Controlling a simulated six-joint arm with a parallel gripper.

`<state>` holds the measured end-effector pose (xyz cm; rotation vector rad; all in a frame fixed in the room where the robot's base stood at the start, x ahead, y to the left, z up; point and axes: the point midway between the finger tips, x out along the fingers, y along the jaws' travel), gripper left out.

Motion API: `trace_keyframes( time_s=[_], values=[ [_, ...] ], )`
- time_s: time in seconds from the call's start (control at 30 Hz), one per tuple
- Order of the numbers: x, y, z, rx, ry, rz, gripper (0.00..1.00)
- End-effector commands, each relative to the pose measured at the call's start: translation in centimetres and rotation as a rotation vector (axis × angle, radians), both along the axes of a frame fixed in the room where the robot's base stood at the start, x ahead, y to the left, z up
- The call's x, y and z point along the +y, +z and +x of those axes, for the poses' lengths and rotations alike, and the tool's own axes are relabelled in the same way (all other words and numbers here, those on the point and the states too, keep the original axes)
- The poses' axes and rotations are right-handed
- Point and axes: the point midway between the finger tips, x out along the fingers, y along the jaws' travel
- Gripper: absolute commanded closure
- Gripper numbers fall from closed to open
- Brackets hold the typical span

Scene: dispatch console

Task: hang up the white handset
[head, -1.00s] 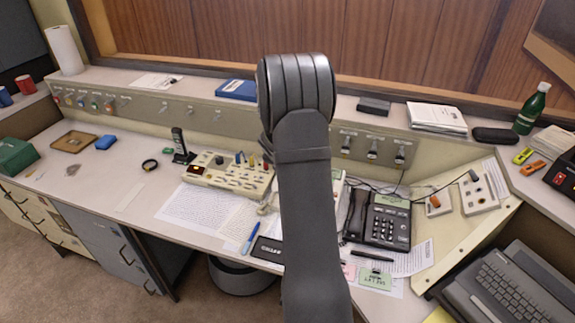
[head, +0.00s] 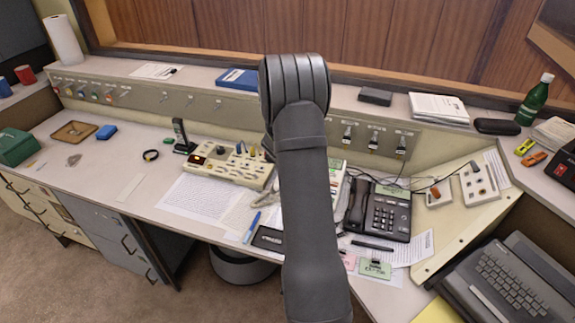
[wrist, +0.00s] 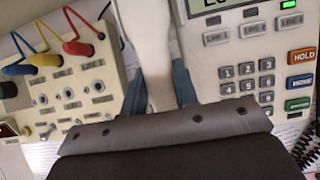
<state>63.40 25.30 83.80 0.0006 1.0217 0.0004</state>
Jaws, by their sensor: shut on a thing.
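The white handset (wrist: 148,45) runs up the middle of the wrist view, between the two blue fingertips of my gripper (wrist: 160,85). My gripper is shut on it. The white phone (wrist: 245,60), with a screen, number keys and coloured buttons, is just right of the handset in that view. I cannot tell whether the handset touches it. In the head view my arm hides the gripper and most of the handset, and only a strip of the white phone (head: 337,172) shows right of the arm.
A cream switch panel (head: 232,165) with coloured plugs, also in the wrist view (wrist: 65,85), is left of the handset. A black desk phone (head: 385,212) stands right of my arm.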

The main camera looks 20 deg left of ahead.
Motion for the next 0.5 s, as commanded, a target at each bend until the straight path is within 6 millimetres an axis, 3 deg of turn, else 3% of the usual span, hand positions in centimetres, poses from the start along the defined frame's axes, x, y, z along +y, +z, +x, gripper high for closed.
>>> trace_keyframes(
  time_s=[0.5],
  values=[
    [0.00,-0.36,0.06,0.000,0.000,0.000,1.00]
  ],
)
